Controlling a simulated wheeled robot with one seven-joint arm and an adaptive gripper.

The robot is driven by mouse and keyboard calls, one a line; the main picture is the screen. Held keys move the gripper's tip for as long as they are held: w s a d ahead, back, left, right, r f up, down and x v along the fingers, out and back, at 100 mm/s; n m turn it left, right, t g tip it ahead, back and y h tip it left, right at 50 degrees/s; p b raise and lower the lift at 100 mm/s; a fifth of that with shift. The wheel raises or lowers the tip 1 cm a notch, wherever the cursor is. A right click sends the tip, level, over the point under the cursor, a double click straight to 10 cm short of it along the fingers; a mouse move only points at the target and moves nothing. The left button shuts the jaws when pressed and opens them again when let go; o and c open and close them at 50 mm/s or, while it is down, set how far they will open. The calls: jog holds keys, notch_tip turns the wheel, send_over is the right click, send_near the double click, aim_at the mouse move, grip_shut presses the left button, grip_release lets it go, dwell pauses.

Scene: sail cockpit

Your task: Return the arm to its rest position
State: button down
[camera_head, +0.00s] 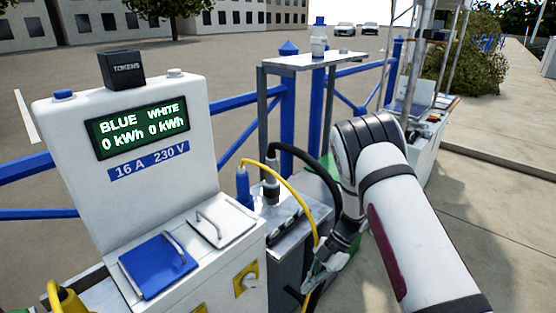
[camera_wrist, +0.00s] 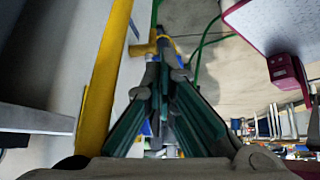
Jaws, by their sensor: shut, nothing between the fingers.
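My arm (camera_head: 415,235) reaches in from the lower right in the head view, bent at a dark joint, with its end hanging low. My gripper (camera_head: 312,278) is at the lower middle, right of the white power pedestal (camera_head: 150,120) and close to the yellow cable (camera_head: 314,215). In the wrist view the fingers of my gripper (camera_wrist: 165,60) converge and are shut with nothing between them. The yellow cable runs close along their left side in that view (camera_wrist: 105,65). Whether the gripper touches the cable cannot be told.
A blue flap (camera_head: 158,265) and a white flap (camera_head: 222,220) sit on the pedestal's front. A blue plug (camera_head: 243,187) and a black hose (camera_head: 318,170) stand beside my arm. A small shelf holds a white bottle (camera_head: 319,40). Blue railing (camera_head: 288,95) runs behind. Open pavement (camera_head: 485,215) lies right.

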jog(key=w+d+r+m+t+p, duration=0.1)
jog(key=w+r+m+t, duration=0.2)
jog(key=w+r+t, duration=0.55)
jog(key=w+d+r+m+t+p, duration=0.15)
jog(key=w+r, duration=0.45)
jog(key=r, duration=0.7)
jog(key=s+d+r+m+t+h+p, duration=0.1)
jog(key=d+r+m+h, duration=0.15)
jog(key=r, duration=0.45)
jog(key=s+d+r+m+t+h, duration=0.2)
jog(key=d+r+m, duration=0.15)
jog(key=r, duration=0.25)
jog(key=s+d+r+m+t+h+p, duration=0.1)
jog(key=d+r+m+h, duration=0.2)
jog(key=r, duration=0.4)
jog(key=s+d+r+m+g+h+p, duration=0.1)
jog(key=s+d+r+m, duration=0.25)
jog(key=s, duration=0.65)
jog(key=s+d+r+m+g+h+p, duration=0.1)
jog(key=s+d+r+m+p, duration=0.25)
jog(key=s, duration=0.55)
jog(key=s+a+m+g+y, duration=0.1)
jog(key=s+a, duration=0.3)
jog(key=s, duration=0.7)
jog(key=s+a+m+g+y, duration=0.2)
jog(key=s+a+m, duration=0.1)
jog(key=s, duration=0.8)
jog(key=shift+s+a+f+m+g, duration=0.35)
jog(key=shift+s+a+g, duration=0.05)
